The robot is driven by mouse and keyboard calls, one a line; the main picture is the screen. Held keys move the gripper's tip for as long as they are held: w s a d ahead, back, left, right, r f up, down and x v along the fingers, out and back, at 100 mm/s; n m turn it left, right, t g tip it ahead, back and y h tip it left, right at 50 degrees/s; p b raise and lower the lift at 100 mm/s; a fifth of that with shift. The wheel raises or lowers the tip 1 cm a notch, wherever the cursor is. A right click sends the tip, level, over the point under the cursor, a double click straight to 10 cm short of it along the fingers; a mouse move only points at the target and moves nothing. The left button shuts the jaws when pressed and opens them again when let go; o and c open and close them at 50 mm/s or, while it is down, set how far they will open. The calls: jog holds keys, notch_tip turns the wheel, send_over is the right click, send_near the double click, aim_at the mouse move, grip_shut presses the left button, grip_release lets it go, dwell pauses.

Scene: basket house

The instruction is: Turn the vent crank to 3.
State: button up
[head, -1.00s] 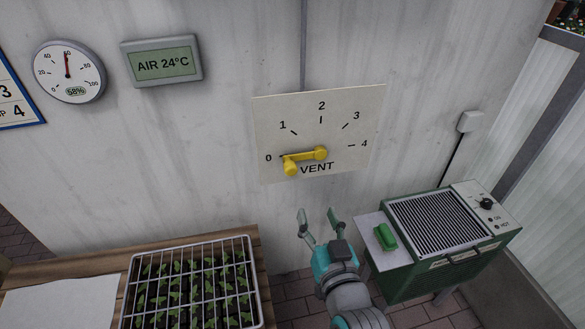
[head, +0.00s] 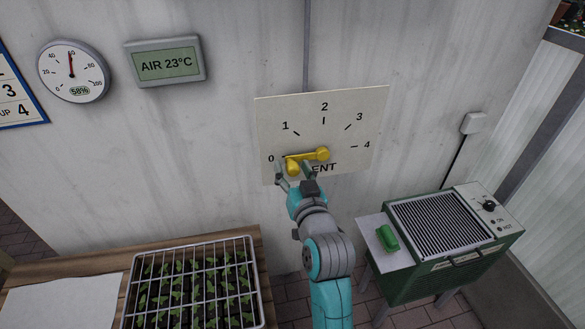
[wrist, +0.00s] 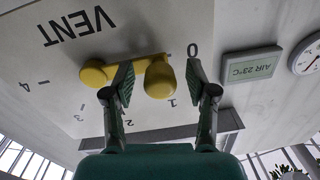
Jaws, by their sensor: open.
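The yellow vent crank (head: 310,156) sits on a pale dial plate (head: 345,120) marked 0 to 4. Its arm points left at 0, and the knob is at that end. My gripper (head: 292,171) is at the knob, covering part of the word VENT. In the wrist view the two fingers of my gripper (wrist: 160,82) are open, with the crank's round knob (wrist: 158,76) between them. A gap shows on the right side of the knob; the left finger crosses in front of the crank arm. I cannot tell whether it touches.
A wooden bench with a caged seedling tray (head: 195,285) stands below left. A green heater (head: 450,240) with a side shelf holding a green block (head: 387,237) stands at right. A display (head: 165,62) reads AIR 23°C beside a round gauge (head: 73,71). The wall around the dial is clear.

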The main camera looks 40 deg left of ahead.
jog(key=shift+w+a, duration=0.25)
jog(key=shift+a, duration=0.05)
grip_shut()
jog(key=shift+r, duration=0.1)
